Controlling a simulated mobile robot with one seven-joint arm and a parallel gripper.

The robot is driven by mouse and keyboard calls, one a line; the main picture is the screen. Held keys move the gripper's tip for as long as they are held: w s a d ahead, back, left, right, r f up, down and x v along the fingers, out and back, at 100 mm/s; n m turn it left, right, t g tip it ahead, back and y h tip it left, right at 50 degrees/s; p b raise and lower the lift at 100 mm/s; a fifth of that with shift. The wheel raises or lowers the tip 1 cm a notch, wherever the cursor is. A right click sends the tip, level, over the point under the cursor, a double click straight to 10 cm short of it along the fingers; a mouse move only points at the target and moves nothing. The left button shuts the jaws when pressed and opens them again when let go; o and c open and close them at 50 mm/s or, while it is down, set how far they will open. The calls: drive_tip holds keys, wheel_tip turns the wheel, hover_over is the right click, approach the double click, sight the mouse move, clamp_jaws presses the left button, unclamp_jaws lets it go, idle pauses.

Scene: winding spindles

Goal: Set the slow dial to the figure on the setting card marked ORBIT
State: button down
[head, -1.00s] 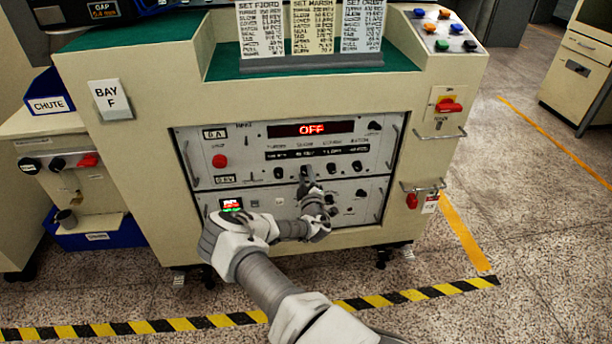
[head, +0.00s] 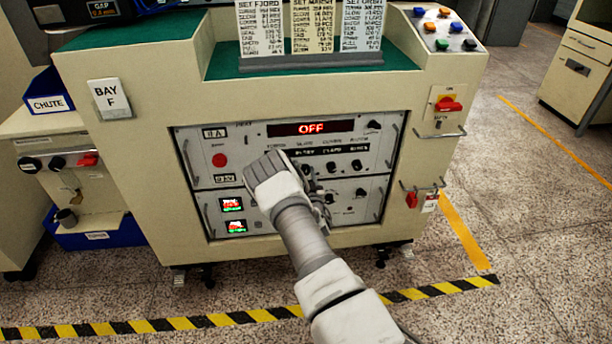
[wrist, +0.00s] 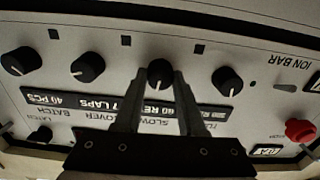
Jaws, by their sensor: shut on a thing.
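The slow dial (wrist: 160,72) is a black knob with a white pointer line, upside down in the wrist view, near the label SLOW. My gripper (wrist: 159,84) is shut on it, one finger on each side. A dark readout strip (wrist: 160,112) behind the fingers shows "60" and partly hidden letters over the slow dial's column. In the head view my arm covers the slow dial and most of the gripper. The ORBIT setting card (head: 362,27) stands rightmost of three cards on the ledge; its lines are too small to read surely.
Similar black knobs sit close on both sides, one to the right (wrist: 227,80) and one to the left (wrist: 88,67). A red button (wrist: 300,130) lies farther right in the wrist view. The panel's upper display (head: 311,128) reads OFF. Metal handles (head: 392,146) flank the panel.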

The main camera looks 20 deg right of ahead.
drive_tip(key=m+b, duration=0.1)
drive_tip(key=m, duration=0.3)
drive_tip(key=shift+d, duration=0.1)
drive_tip(key=shift+m+b, duration=0.55)
drive_tip(key=shift+m, duration=0.75)
drive_tip(key=shift+f, duration=0.1)
drive_tip(key=c, duration=0.5)
unclamp_jaws()
drive_tip(key=p+v, duration=0.4)
drive_tip(key=v, duration=1.3)
drive_tip(key=shift+s, duration=0.25)
drive_tip(key=shift+w, duration=0.1)
